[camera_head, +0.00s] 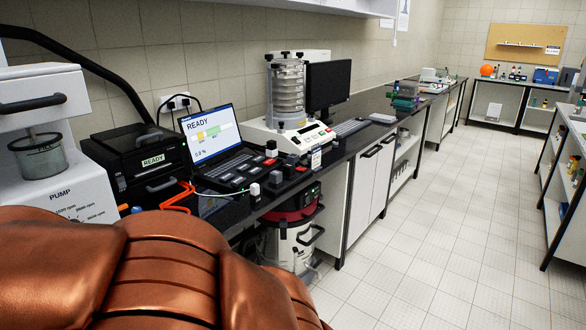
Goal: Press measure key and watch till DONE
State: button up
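An open laptop (208,135) stands on the dark bench, its screen reading READY above a coloured bar and a small percent figure. Left of it is a black instrument box (137,160) with a green-lit READY label on its front. Dark keys of the laptop keyboard (235,172) show below the screen. I cannot read which key is the measure key. DONE shows nowhere. My gripper is not in view; copper-coloured parts of my own body fill the lower left and hide the bench front there.
A red-topped vacuum (290,240) sits below the bench. The tiled floor (430,240) at right is clear.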

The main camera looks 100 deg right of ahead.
aim_at(243, 167)
jog(key=z, duration=3.25)
